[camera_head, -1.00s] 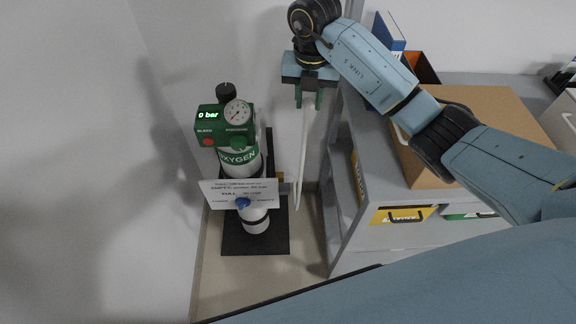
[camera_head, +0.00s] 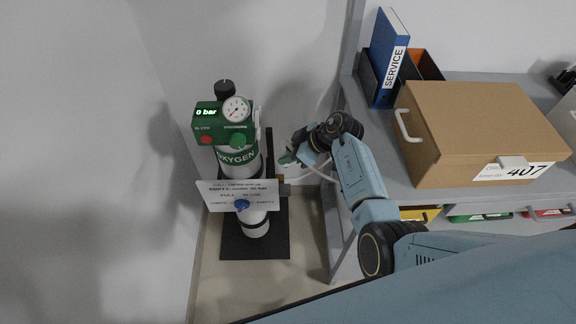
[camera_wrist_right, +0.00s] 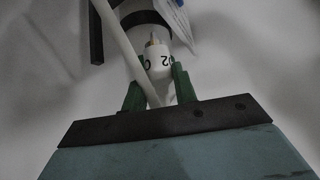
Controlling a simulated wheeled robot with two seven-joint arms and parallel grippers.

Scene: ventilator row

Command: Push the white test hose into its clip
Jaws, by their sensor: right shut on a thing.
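The white test hose (camera_wrist_right: 127,47) runs diagonally between the two green fingers of my right gripper (camera_wrist_right: 159,75) in the right wrist view. The fingers are shut on it. In the head view, my right gripper (camera_head: 288,159) is just right of the oxygen cylinder (camera_head: 256,222), pointing left. A pale stretch of the hose (camera_head: 319,173) curves below my wrist. I cannot make out the clip for certain; the area beside the dark upright post (camera_head: 269,146) is partly covered by my gripper. My left gripper is not in view.
The cylinder carries a green regulator (camera_head: 224,124) reading 0 bar and a white sign (camera_head: 222,196). It stands on a dark base (camera_head: 238,246). A grey shelf unit (camera_head: 372,160) on the right bears a cardboard box (camera_head: 470,128) and a blue binder (camera_head: 385,60).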

